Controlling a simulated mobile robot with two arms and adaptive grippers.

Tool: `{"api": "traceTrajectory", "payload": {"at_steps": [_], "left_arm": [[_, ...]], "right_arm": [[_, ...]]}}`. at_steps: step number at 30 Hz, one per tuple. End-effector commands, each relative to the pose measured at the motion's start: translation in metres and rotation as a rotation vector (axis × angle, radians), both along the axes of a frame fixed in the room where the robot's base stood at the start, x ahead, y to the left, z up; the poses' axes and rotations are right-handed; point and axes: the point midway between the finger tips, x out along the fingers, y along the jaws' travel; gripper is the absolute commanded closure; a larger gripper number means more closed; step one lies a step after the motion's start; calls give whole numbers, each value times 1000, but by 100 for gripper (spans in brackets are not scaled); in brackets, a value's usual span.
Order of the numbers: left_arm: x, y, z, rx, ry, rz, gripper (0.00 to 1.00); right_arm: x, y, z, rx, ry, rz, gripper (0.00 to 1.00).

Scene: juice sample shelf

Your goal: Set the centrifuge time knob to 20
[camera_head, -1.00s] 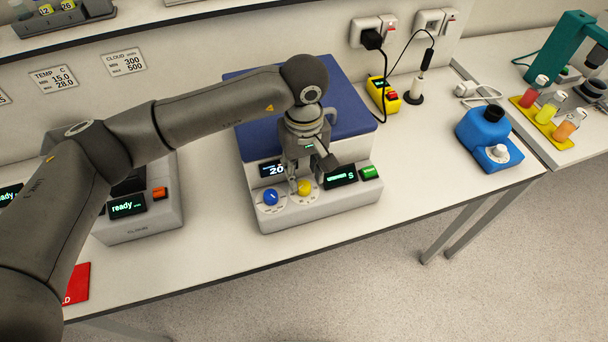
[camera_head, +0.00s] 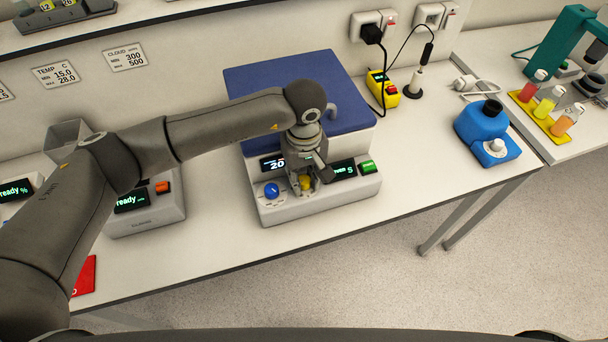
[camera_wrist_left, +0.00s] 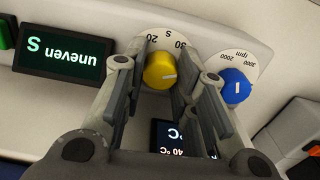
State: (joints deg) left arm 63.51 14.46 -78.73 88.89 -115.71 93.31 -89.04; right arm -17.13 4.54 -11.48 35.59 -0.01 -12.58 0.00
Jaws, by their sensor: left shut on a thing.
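The centrifuge (camera_head: 322,205) is a white machine with a blue lid on the bench. Its yellow knob (camera_head: 306,182) shows in the left wrist view (camera_wrist_left: 160,72) on a white dial marked 20, 30 and S. A pale pointer line on the knob shows there. My left gripper (camera_head: 307,187) points down at the front panel, its fingers on either side of the yellow knob and shut on it. The blue knob (camera_head: 271,190), with an rpm dial in the wrist view (camera_wrist_left: 235,86), sits beside it. My right gripper is not in view.
A display reading 20 (camera_head: 275,165) is partly covered by my gripper. Another display reads "uneven S" (camera_wrist_left: 66,52), near a green button (camera_head: 367,167).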

Motion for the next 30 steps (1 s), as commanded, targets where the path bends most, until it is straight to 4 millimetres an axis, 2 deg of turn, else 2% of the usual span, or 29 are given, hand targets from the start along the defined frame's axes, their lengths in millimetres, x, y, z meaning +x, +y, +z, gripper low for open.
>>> {"api": "traceTrajectory", "payload": {"at_steps": [12, 26, 27, 29, 30], "left_arm": [[1, 0, -4, -1, -4, 223, 97], [0, 0, 1, 0, -1, 277, 97], [0, 0, 1, 0, -1, 277, 70], [0, 0, 1, 0, 0, 277, 63], [0, 0, 1, 0, 0, 277, 63]], "right_arm": [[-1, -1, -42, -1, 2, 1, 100], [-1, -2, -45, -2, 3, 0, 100], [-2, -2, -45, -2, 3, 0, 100], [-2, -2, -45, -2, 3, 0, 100], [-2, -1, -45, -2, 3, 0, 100]]}}
